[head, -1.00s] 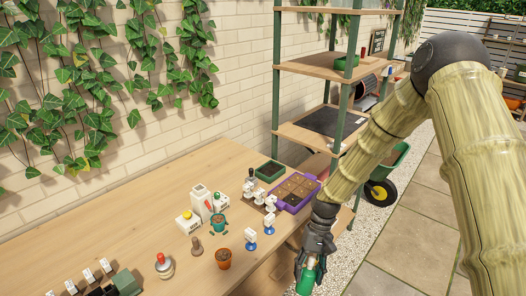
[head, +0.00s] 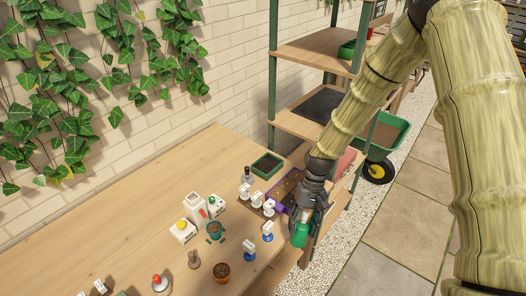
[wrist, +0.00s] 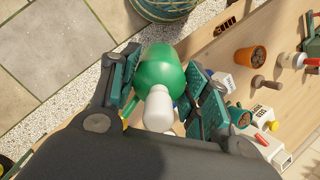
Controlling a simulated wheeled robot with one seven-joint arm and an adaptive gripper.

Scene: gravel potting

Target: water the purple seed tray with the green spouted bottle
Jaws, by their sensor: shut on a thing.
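My gripper (head: 308,216) is shut on the green spouted bottle (head: 301,234), near the right edge of the bench. In the wrist view the green bottle (wrist: 163,76) with its white part (wrist: 158,108) sits between the two finger pads. Its spout cannot be made out clearly. The purple seed tray (head: 279,208) stands at the far right end of the bench, brown cells inside.
White labelled figures (head: 256,200) stand close left of the tray, beside a green planter (head: 267,165). The shelf rack (head: 303,125) rises behind. The left bench is mostly clear.

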